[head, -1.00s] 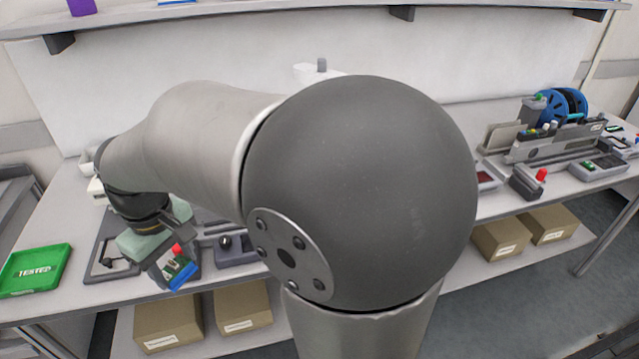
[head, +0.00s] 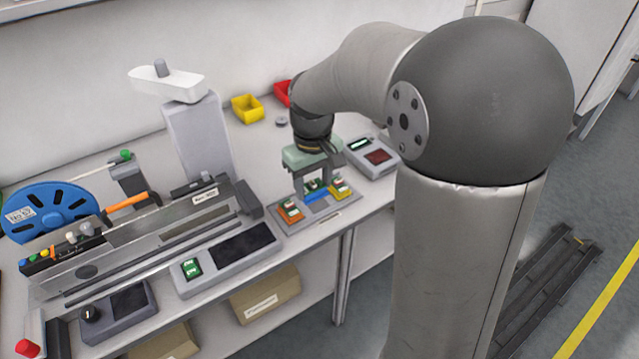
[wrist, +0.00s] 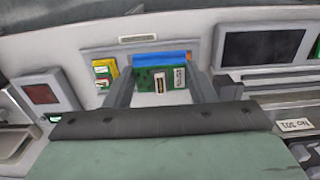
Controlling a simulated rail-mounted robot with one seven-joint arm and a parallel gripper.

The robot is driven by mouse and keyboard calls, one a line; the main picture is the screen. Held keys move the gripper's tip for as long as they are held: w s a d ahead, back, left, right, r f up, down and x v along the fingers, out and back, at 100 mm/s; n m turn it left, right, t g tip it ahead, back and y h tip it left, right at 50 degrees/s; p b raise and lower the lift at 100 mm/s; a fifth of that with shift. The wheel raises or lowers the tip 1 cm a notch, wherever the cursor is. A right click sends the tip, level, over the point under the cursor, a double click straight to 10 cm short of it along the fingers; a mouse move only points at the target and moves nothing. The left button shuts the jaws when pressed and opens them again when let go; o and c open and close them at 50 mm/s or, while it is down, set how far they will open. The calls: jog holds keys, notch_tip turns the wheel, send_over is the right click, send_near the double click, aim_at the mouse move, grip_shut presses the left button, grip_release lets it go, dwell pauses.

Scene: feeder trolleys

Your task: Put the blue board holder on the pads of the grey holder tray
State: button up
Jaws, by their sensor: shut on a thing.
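The blue board holder (head: 318,196) is between the fingers of my gripper (head: 313,190), low over the middle of the grey holder tray (head: 310,217). In the wrist view the blue holder (wrist: 162,58) carries a green board (wrist: 150,77) with a white label, and my gripper (wrist: 160,88) is shut on it. An orange holder (head: 290,210) sits on the tray to the left and a yellow holder (head: 341,190) to the right. I cannot tell whether the blue holder touches the pads, which are hidden under it.
A grey device with a dark screen (head: 372,157) stands right of the tray. A long feeder unit with a blue reel (head: 48,212) is at the left. A grey column (head: 198,135) and a yellow bin (head: 247,108) are behind. The bench's front edge is close to the tray.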

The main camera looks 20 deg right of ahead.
jog(key=p, duration=0.1)
send_over(316, 203)
notch_tip(316, 203, down, 7)
jog(key=shift+r, duration=0.1)
jog(key=shift+f, duration=1.55)
jog(key=shift+f, duration=0.2)
jog(key=o, duration=1.1)
jog(key=shift+r, duration=0.15)
